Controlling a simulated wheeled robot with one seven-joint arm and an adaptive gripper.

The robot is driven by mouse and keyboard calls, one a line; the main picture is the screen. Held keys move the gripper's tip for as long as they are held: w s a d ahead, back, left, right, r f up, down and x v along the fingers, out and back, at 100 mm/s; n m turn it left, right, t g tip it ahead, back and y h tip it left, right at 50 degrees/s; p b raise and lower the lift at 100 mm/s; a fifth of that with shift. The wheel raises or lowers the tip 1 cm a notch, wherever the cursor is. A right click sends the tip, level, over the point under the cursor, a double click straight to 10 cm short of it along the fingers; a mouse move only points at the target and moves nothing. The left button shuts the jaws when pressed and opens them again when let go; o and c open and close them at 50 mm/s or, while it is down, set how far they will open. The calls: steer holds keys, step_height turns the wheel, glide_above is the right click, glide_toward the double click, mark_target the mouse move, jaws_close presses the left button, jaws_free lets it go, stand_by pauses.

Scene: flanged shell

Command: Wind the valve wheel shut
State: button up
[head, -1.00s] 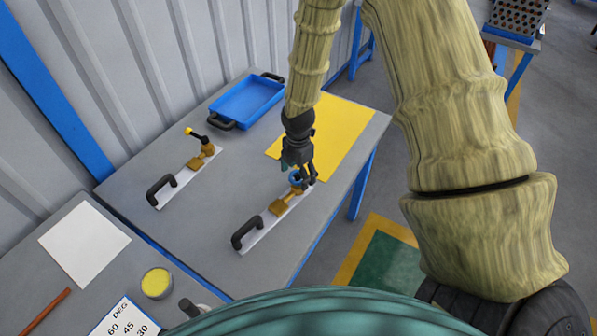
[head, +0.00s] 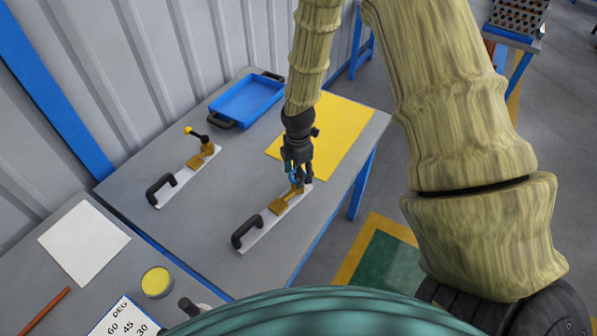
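The blue valve wheel (head: 292,172) sits on a brass valve body (head: 283,202) on a white plate (head: 262,230) with a black handle. My gripper (head: 298,177) is directly over the wheel, with its fingers down around or against it. The gripper hides most of the wheel, so I cannot tell whether the fingers are closed on it. A second brass valve (head: 203,158), on its own plate with a black handle, has a black lever with a yellow tip (head: 189,130). It stands to the left.
A blue tray (head: 246,100) and a yellow sheet (head: 345,125) lie at the back of the grey table. On the nearer surface are a white sheet (head: 84,243), a yellow-topped round tin (head: 156,282), an angle card (head: 125,318) and a brown rod (head: 45,311).

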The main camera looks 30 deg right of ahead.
steer(key=m, duration=0.5)
steer(key=shift+m+b, duration=0.3)
steer(key=shift+b, duration=0.05)
steer(key=m, duration=0.5)
steer(key=shift+m, duration=0.3)
steer(key=shift+b, duration=0.3)
steer(key=o, duration=1)
steer(key=shift+o, duration=0.2)
step_height(320, 180, up, 12)
stand_by(0.3)
